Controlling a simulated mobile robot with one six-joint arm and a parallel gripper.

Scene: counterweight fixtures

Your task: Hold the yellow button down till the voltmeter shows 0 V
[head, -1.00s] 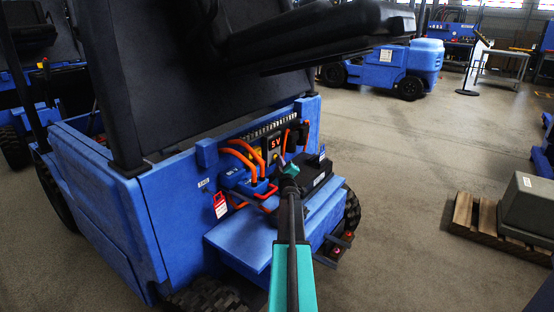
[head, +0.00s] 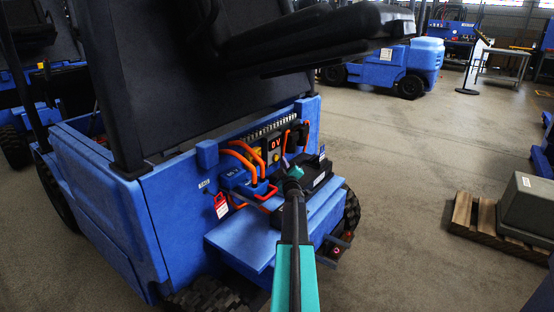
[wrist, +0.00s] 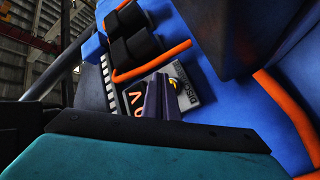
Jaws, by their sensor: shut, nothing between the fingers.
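The voltmeter (head: 275,143) on the blue truck's panel reads 0 V in orange-red digits. Its digits also show in the wrist view (wrist: 137,104), turned sideways. The yellow button (head: 276,157) sits just below the display; in the wrist view a bit of its yellow (wrist: 174,84) shows beside the fingers. My gripper (head: 286,161) is shut and empty, its tips at the button's right side in the head view. In the wrist view the shut fingers (wrist: 161,95) partly cover the button and the plate around it. I cannot tell whether the tips press it.
Orange cables (head: 242,153) loop just left of the panel. A black box (head: 318,172) stands on the truck's blue step (head: 240,240), right of my arm. A red and white tag (head: 221,205) hangs at the left. A pallet (head: 475,217) with a grey case lies on the floor.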

